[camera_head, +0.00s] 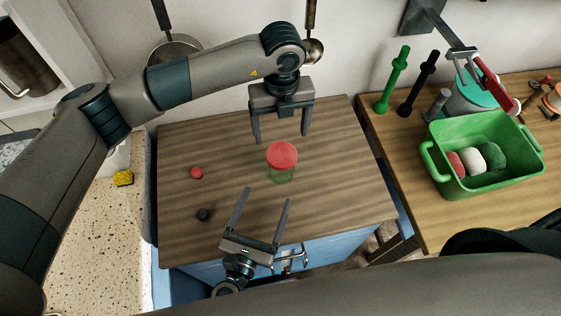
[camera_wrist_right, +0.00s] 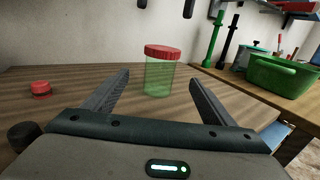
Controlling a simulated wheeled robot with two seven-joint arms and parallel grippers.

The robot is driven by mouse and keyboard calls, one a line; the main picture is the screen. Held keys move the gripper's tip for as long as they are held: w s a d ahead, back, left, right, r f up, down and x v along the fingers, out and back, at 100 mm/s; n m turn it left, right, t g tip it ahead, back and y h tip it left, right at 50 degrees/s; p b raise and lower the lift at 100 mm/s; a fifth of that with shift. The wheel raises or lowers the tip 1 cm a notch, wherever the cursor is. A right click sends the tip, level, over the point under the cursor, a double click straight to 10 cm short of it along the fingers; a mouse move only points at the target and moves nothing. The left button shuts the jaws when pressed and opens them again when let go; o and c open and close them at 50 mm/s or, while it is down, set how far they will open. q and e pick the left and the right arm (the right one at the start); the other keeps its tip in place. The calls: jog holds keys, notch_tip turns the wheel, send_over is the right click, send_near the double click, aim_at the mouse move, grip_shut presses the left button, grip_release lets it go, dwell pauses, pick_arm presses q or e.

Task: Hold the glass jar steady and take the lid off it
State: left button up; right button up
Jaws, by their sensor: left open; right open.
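The glass jar (camera_head: 281,174) is greenish and see-through and stands upright on the wooden table, with a red lid (camera_head: 282,155) on top. In the right wrist view the jar (camera_wrist_right: 160,78) stands ahead between my right fingers, with the lid (camera_wrist_right: 163,52) on its rim. My left gripper (camera_head: 281,141) is open, pointing down behind the jar, apart from it. My right gripper (camera_head: 263,194) is open and empty on the near side of the jar, its fingers pointing at it but short of it. The left fingertips (camera_wrist_right: 165,6) show at the top of the right wrist view.
A small red piece (camera_head: 197,173) and a small dark piece (camera_head: 203,214) lie on the table (camera_head: 340,205) left of the jar. On the right counter are a green basket (camera_head: 490,186) with several balls, green and black upright tools (camera_head: 393,80), and a pot (camera_head: 470,97).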

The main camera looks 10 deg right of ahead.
aim_at(285, 151)
jog(key=shift+s+r, duration=0.1)
jog(key=shift+s, duration=0.25)
jog(key=shift+w+d, duration=0.25)
jog(key=shift+w, duration=0.45)
jog(key=x, duration=1.6)
jog(key=shift+d, duration=0.15)
pick_arm(q)
jog(key=shift+s+r, duration=0.1)
jog(key=shift+s, duration=0.1)
pick_arm(e)
jog(key=shift+c, duration=0.7)
